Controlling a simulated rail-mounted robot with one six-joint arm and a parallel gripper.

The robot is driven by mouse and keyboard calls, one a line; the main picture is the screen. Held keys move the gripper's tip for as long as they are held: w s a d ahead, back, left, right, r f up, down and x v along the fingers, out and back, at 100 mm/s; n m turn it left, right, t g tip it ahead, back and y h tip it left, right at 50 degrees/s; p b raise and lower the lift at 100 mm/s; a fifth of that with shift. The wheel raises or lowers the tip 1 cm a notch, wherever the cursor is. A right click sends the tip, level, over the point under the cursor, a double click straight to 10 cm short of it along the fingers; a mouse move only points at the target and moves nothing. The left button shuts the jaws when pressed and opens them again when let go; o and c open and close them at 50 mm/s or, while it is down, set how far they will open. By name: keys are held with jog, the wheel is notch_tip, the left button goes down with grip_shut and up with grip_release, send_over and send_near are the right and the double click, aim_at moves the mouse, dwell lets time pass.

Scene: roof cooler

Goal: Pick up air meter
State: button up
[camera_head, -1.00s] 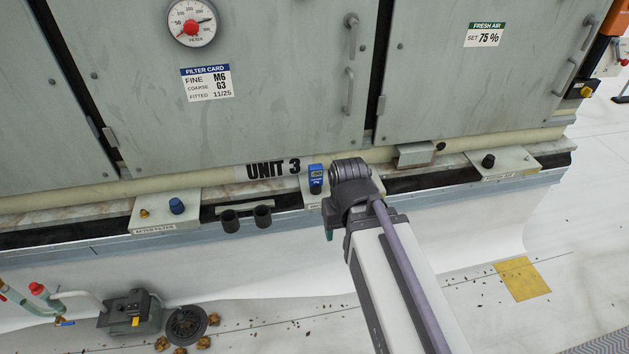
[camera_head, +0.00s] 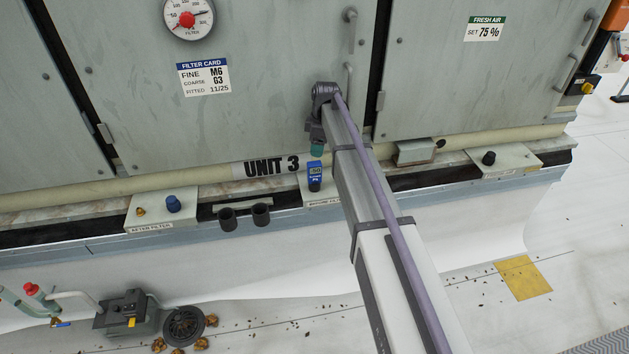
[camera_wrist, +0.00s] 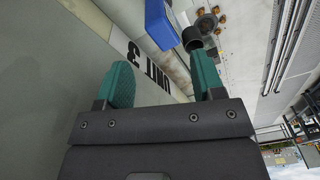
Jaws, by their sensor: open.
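The air meter (camera_head: 315,176) is a small blue device with a display reading about 50. It stands upright on the ledge below the UNIT 3 label. In the wrist view, a blue body that looks like the meter (camera_wrist: 160,24) shows beyond the fingertips, partly cut off by the top edge. My gripper (camera_head: 316,150) hangs just above the meter in the head view, with a teal fingertip showing. In the wrist view its two teal fingers (camera_wrist: 162,80) are spread apart with nothing between them.
The UNIT 3 cabinet wall (camera_head: 270,110) with door handles (camera_head: 348,80) rises behind my arm. A plate with a blue knob (camera_head: 173,204) and two black cups (camera_head: 244,215) are left of the meter. A grey box (camera_head: 416,152) sits to the right.

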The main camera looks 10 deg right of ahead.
aim_at(314, 170)
jog(key=n, duration=0.2)
jog(key=shift+w+a+n, duration=0.1)
jog(key=shift+w+n, duration=0.2)
jog(key=shift+w, duration=0.1)
jog(key=shift+s+r+n, duration=0.1)
jog(key=shift+s+n, duration=0.1)
jog(key=shift+n, duration=0.6)
jog(key=f+b, duration=0.6)
jog(key=shift+a, duration=0.3)
jog(key=f+b, duration=0.5)
jog(key=shift+s+a+f, duration=0.15)
jog(key=shift+s+a, duration=0.2)
jog(key=shift+a, duration=0.05)
jog(key=shift+r, duration=0.25)
jog(key=shift+c, duration=0.3)
grip_shut()
